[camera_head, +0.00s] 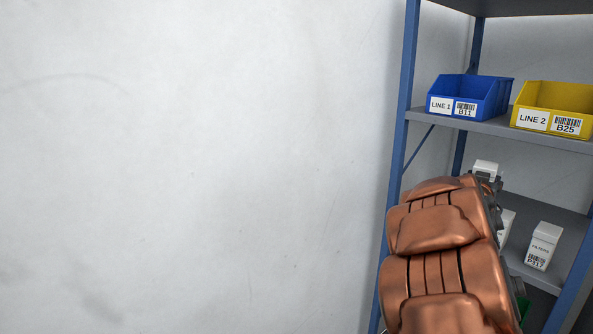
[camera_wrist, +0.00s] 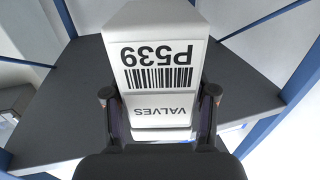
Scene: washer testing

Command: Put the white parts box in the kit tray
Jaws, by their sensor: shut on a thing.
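A white parts box (camera_wrist: 158,50), labelled "P539" and "VALVES", fills the middle of the wrist view. It appears upside down in that picture. My gripper (camera_wrist: 160,105) has a finger on each side of the box and is shut on it. In the head view a white box top (camera_head: 486,167) shows at the dark end of my arm, above the middle shelf; most of it is hidden by my copper-coloured arm. I cannot make out the kit tray in either view.
A blue shelf rack stands at right. Its upper shelf (camera_head: 490,124) holds a blue bin (camera_head: 466,96) and a yellow bin (camera_head: 555,107). A bare wall (camera_head: 190,170) fills the left.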

